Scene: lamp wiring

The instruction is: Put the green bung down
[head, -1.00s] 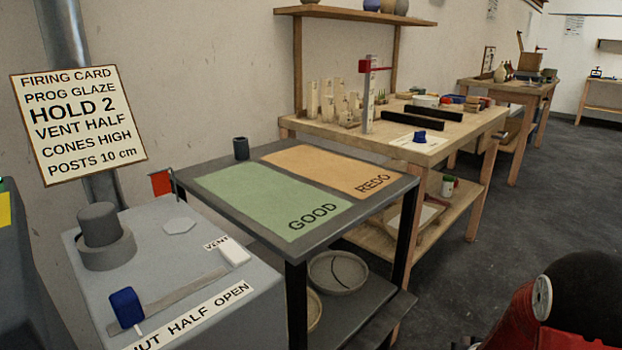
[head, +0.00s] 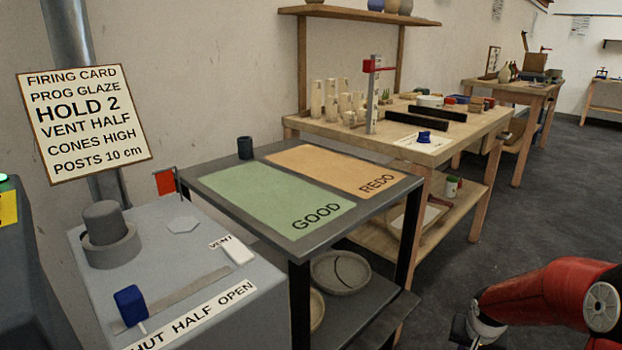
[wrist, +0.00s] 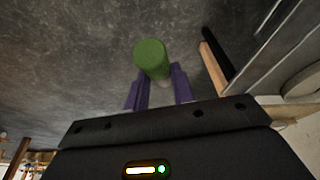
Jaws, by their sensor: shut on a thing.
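The green bung (wrist: 151,58) shows in the wrist view, held between the two purple fingers of my gripper (wrist: 158,88). My gripper is shut on it, and the grey floor lies behind it in that view. In the head view, part of my red arm and the gripper end (head: 465,330) show at the lower right, cut by the bottom edge. The bung cannot be made out in the head view.
A dark table with a green GOOD mat (head: 270,205) and an orange REDO mat (head: 350,172) stands at the middle. A grey kiln top (head: 190,270) with a plug and blue knob is at left. A wooden workbench (head: 440,150) holds several items.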

